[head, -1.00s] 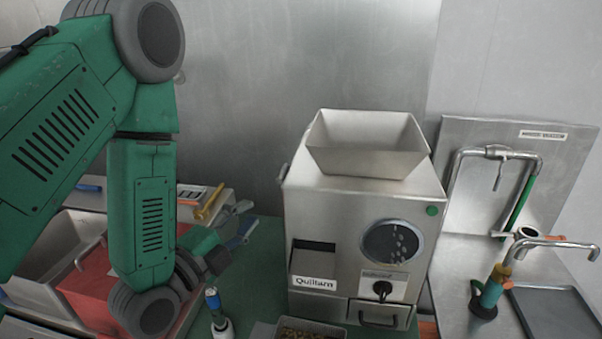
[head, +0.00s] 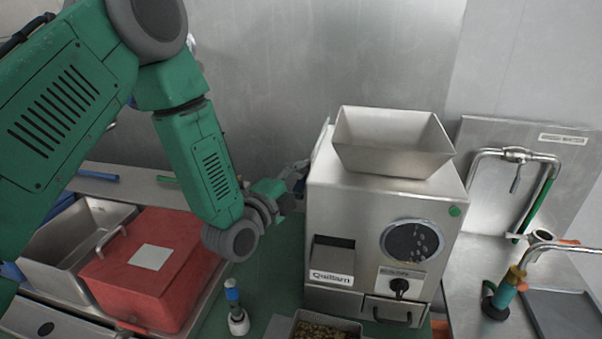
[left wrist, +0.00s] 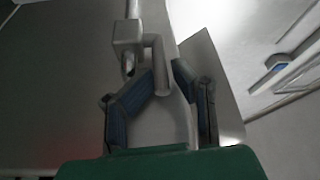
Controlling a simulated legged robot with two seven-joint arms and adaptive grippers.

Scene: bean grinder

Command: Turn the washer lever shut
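My left gripper (head: 298,176) is at the left side of the steel grinder (head: 330,215), near its upper edge, partly hidden by its own wrist. In the left wrist view, the gripper's blue-padded fingers (left wrist: 165,75) stand apart. A grey metal fitting (left wrist: 127,34) with a bent, lever-like rod (left wrist: 156,62) is just beyond and between the fingertips. I cannot tell whether the fingers touch the rod, or whether it is the washer lever. In the head view this rod is hidden. My right gripper is out of view.
The grinder carries a hopper (head: 392,160); a tray of beans (head: 315,318) sits in front. A red box (head: 130,290) and steel bin (head: 58,262) are at left. A sink tap (head: 516,154) and a teal-orange fitting (head: 508,290) are at right.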

